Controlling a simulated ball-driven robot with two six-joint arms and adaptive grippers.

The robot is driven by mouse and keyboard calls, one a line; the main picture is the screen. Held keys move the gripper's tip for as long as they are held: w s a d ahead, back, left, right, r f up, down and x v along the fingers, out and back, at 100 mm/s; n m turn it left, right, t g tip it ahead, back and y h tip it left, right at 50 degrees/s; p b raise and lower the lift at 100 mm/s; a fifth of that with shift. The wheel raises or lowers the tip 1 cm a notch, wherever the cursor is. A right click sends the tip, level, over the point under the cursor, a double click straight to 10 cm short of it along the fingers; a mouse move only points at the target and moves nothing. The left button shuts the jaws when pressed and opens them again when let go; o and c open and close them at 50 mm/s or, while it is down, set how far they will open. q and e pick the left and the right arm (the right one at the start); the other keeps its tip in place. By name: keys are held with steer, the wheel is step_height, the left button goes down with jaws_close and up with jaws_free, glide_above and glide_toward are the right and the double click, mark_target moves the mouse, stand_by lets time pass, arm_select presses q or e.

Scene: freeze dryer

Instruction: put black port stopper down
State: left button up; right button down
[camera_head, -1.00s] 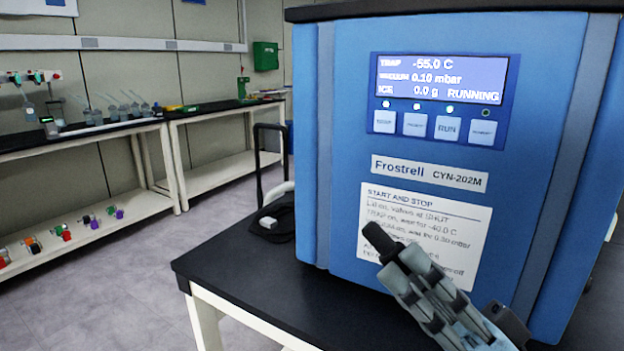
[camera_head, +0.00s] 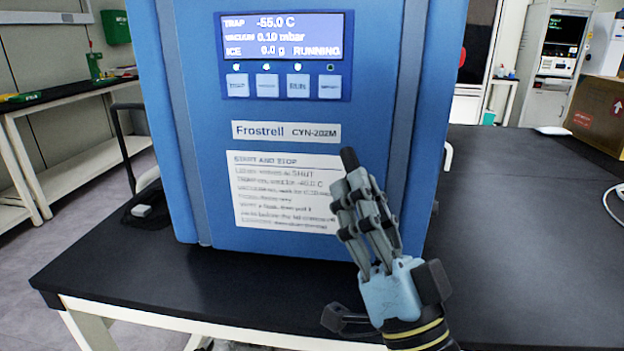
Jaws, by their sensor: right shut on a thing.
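My right gripper (camera_head: 352,184) is raised in front of the blue freeze dryer (camera_head: 290,190). Its fingers are shut on the black port stopper (camera_head: 349,158), whose dark end sticks up past the fingertips. The rest of the stopper is hidden between the fingers. The stopper is in front of the right side of the instruction label (camera_head: 285,190). The dryer stands on the black bench top (camera_head: 500,240). Its display (camera_head: 285,38) reads trap -55.0 C, vacuum 0.10 mbar, ice 0.0 g, RUNNING. My left gripper is not in view.
The bench top right of the dryer is wide and mostly clear. A cardboard box (camera_head: 603,115) stands at its far right, near a white cable (camera_head: 610,205). A black object (camera_head: 148,208) lies at the left edge behind the dryer. Side benches (camera_head: 60,95) are at the far left.

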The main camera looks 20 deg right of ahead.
steer(key=w+a+r+n+g+y, duration=0.2)
steer(key=w+a+n+g+y, duration=0.2)
steer(key=a+n+g+y, duration=0.65)
steer(key=w+a+r+n+g+y, duration=0.3)
steer(key=a+n+g+y, duration=0.3)
steer(key=g+y, duration=0.9)
steer(key=s+d+f+m+t+h, duration=0.1)
steer(key=s+d+f+m+t, duration=0.2)
steer(key=s+d+f+t, duration=0.4)
steer(key=shift+d+r+m+t+h, duration=0.35)
steer(key=shift+d+m+t+h, duration=1.6)
steer(key=shift+t+h, duration=1.7)
steer(key=shift+d+r+m+t+h, duration=0.3)
steer(key=shift+d+m+t+h, duration=0.95)
steer(key=shift+m+t+h, duration=2.35)
steer(key=shift+d+r+m+t+h, duration=0.35)
steer(key=shift+d+m+t+h, duration=1.4)
steer(key=shift+h, duration=3.45)
steer(key=shift+a+n+t, duration=0.15)
steer(key=shift+n+t, duration=0.1)
steer(key=shift+n, duration=0.2)
